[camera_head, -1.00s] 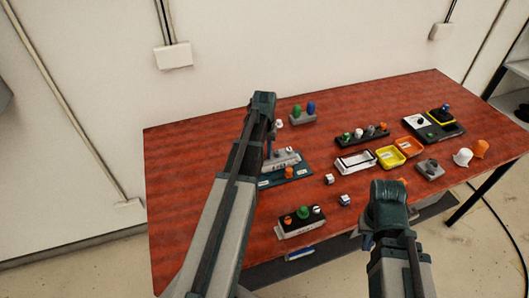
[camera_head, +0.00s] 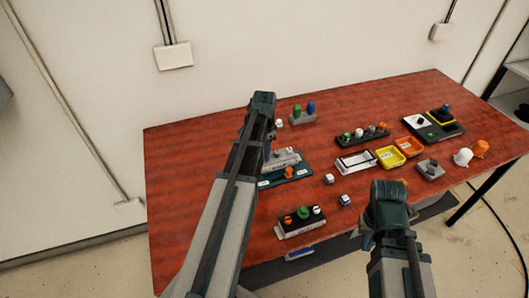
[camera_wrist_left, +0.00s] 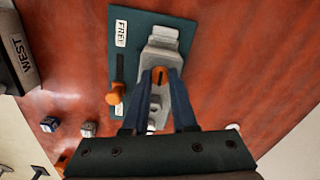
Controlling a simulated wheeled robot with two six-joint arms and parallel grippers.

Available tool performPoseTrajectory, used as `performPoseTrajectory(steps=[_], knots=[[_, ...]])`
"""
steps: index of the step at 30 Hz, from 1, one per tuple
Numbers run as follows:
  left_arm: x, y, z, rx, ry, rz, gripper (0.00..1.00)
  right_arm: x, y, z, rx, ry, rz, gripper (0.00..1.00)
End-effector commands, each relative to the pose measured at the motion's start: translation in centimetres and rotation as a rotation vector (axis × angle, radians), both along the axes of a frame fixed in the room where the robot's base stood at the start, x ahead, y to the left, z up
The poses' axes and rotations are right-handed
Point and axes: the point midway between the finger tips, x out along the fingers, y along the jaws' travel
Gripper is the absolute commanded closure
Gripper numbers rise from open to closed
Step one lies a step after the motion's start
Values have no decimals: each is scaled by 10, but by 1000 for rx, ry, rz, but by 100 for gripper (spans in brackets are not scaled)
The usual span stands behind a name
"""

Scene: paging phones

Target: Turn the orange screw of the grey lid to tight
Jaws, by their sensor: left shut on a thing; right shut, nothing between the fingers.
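The grey lid (camera_wrist_left: 163,50) sits on a dark teal board (camera_wrist_left: 180,25); in the head view the lid (camera_head: 285,157) is partly behind my left arm. The orange screw (camera_wrist_left: 160,77) stands on the lid between the fingertips of my left gripper (camera_wrist_left: 160,84). The left gripper, pointing down, is shut on the screw; in the head view its fingertips are largely hidden behind the arm. A separate orange knob (camera_wrist_left: 115,96) stands on the board beside a dark slot and a white label. My right gripper (camera_head: 372,238) is shut and empty at the table's front edge.
A black block with coloured knobs (camera_head: 302,221) stands near the front edge. Small cubes (camera_head: 345,200) lie right of the board. Yellow (camera_head: 389,158) and orange trays (camera_head: 409,146) stand further right. The back left of the red table is bare.

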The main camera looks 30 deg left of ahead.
Motion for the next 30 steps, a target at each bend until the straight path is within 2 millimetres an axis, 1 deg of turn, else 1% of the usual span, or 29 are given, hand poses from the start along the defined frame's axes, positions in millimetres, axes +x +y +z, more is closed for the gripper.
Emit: performPoseTrajectory(steps=[6, 18, 19, 23, 24, 30], knots=[[0, 0, 0, 0, 0, -32, 100, 0, 0, 0, 0, 0, 0, 100], [0, 0, 0, 0, 0, -35, 100, 0, 0, 0, 0, 0, 0, 100], [0, 0, 0, 0, 0, -35, 71, 0, 0, 0, 0, 0, 0, 100], [0, 0, 0, 0, 0, -34, 48, 0, 0, 0, 0, 0, 0, 100], [0, 0, 0, 0, 0, -34, 44, 0, 0, 0, 0, 0, 0, 100], [0, 0, 0, 0, 0, -34, 44, 0, 0, 0, 0, 0, 0, 100]])
